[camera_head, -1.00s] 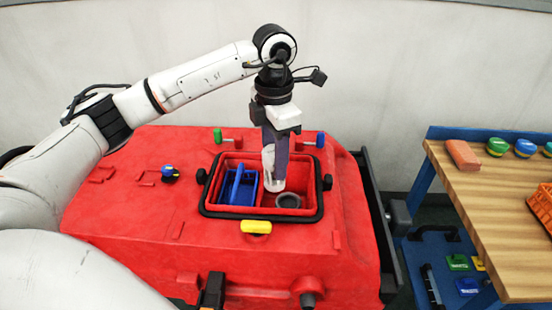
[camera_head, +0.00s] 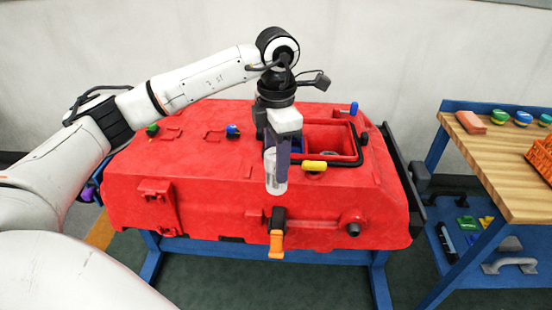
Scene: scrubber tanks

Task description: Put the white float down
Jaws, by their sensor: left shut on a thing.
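The white float (camera_head: 275,178) is a pale, partly see-through cylinder held upright in my left gripper (camera_head: 272,155). The gripper is shut on it and points down. In the picture the float overlaps the front edge of the red scrubber tank (camera_head: 200,165), left of the yellow knob (camera_head: 314,166). Its height above the tank is hard to tell. The tank's open compartment (camera_head: 330,140) is partly hidden behind my gripper, and a little of the blue part in it shows. My right gripper is not in view.
An orange-handled latch (camera_head: 276,243) hangs at the tank's front, below the float. A wooden-topped table (camera_head: 490,165) on the right carries a brick-coloured block (camera_head: 470,122), round green and blue pieces and an orange basket (camera_head: 541,155). Tools lie on its blue lower shelf (camera_head: 452,255).

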